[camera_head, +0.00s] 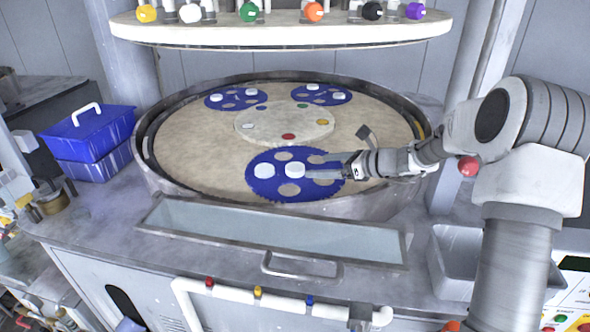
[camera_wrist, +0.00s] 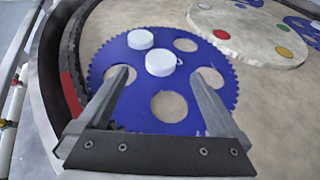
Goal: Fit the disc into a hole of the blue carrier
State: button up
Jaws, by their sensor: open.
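The near blue carrier (camera_head: 262,190) lies flat on the beige platen; its toothed rim and several round holes show in the wrist view (camera_wrist: 110,58). A white disc (camera_wrist: 160,62) sits near the carrier's middle, away from the open holes, also in the head view (camera_head: 295,170). A second white disc (camera_wrist: 140,39) is at a hole position by the rim, at left in the head view (camera_head: 264,171); I cannot tell how deep it sits. My gripper (camera_wrist: 165,74) is open and empty over the carrier, its fingertips either side of the middle disc and slightly short of it.
Two more blue carriers (camera_head: 237,99) (camera_head: 321,94) with white discs lie at the back of the platen. A round centre plate (camera_head: 260,125) with coloured dots stands between. The dark platen rim (camera_wrist: 55,60) is close at left in the wrist view. A blue bin (camera_head: 90,150) stands left.

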aim_at(295, 166)
jog(key=x, duration=0.8)
jog(key=shift+w+f+p, duration=0.2)
jog(key=shift+f+p, duration=0.05)
jog(key=shift+p, duration=0.1)
jog(key=c, duration=1.5)
jog(key=shift+r, duration=0.1)
